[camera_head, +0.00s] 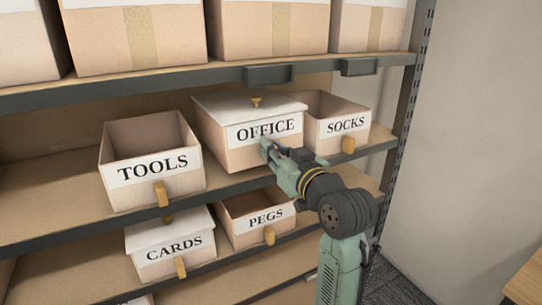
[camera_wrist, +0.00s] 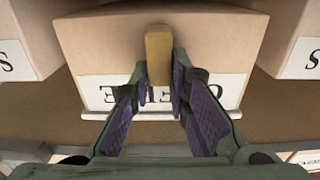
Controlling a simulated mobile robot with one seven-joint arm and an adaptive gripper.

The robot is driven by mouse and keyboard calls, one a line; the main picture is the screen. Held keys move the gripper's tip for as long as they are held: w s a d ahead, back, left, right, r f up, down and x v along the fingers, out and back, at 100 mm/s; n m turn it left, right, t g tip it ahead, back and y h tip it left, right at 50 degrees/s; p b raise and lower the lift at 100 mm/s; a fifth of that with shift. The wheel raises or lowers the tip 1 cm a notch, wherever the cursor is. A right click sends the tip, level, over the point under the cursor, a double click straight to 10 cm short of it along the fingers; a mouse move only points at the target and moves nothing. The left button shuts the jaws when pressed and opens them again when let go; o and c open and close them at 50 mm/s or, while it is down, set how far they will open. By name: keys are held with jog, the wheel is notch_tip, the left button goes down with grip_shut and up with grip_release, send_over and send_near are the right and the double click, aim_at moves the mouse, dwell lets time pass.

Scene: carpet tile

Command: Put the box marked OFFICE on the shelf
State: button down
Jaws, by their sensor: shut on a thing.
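The box marked OFFICE (camera_head: 225,150) is tan with a white lid and a white front label. It sits between the TOOLS box and the SOCKS box at the middle shelf (camera_head: 75,215), roughly level. My gripper (camera_head: 272,152) is at its front, below the label. In the wrist view the box (camera_wrist: 210,50) appears upside down, and my gripper (camera_wrist: 161,78) is shut on its wooden handle (camera_wrist: 158,45). My gripper hides part of the box's lower front, so I cannot tell whether its base fully touches the shelf.
An open TOOLS box (camera_head: 152,165) stands left and an open SOCKS box (camera_head: 343,127) right, both close. A lidded CARDS box (camera_head: 172,246) and open PEGS box (camera_head: 263,217) are below. Large boxes (camera_head: 137,35) fill the upper shelf. A metal post (camera_head: 405,110) stands right.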

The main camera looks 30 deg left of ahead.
jog(key=shift+x, duration=0.85)
jog(key=shift+w+a+f, duration=0.1)
jog(key=shift+w+f, duration=0.05)
jog(key=shift+f, duration=0.1)
jog(key=shift+f+p, duration=0.6)
jog(key=shift+f, duration=0.9)
jog(key=c, duration=1.5)
grip_release()
jog(key=shift+f, duration=0.1)
jog(key=shift+c, duration=0.2)
